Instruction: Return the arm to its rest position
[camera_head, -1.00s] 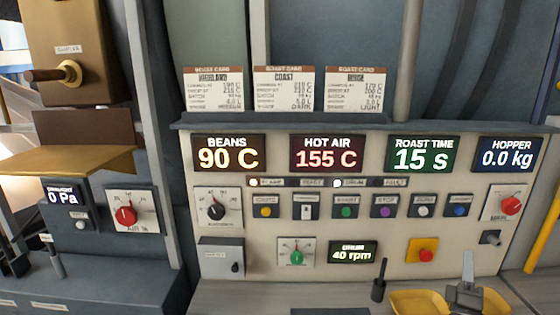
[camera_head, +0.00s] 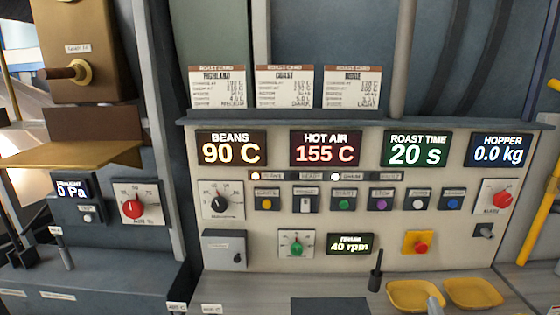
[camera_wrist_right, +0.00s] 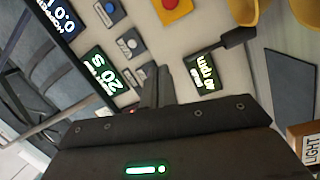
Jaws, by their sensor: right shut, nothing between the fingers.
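My right gripper (camera_head: 435,306) shows only as a small grey tip at the bottom edge of the head view, in front of the left yellow tray (camera_head: 412,293). In the right wrist view its dark fingers (camera_wrist_right: 157,80) are shut together with nothing between them. The wrist view is tilted, with the control panel behind the fingers. My left gripper is not in view.
The cream control panel (camera_head: 375,214) has lit displays, knobs and buttons. Roast cards stand on the ledge above. A second yellow tray (camera_head: 473,292) and a dark upright handle (camera_head: 376,270) are on the counter. A yellow rail (camera_head: 541,222) stands at the right.

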